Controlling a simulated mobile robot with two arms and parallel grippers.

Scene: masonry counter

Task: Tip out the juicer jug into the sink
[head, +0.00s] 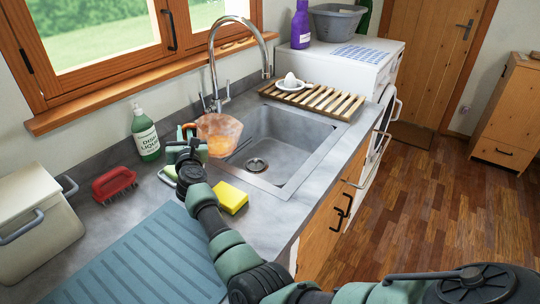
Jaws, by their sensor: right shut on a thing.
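The translucent orange juicer jug (220,134) is at the left edge of the grey sink (312,146), overlapping its back-left corner in the head view. My right gripper (186,146) is shut on the jug's handle side, to the left of the jug. The jug looks tilted, but I cannot tell how far, or how much is in it. The sink basin looks empty, with its drain visible at the bottom. My left gripper is not in view.
The tap (217,62) rises behind the jug. A slatted wooden rack (335,103) with a white juicer part (290,82) lies right of the sink. Dish liquid (145,136), a red brush (114,184), a yellow sponge (231,197) and a white box (38,222) are on the left.

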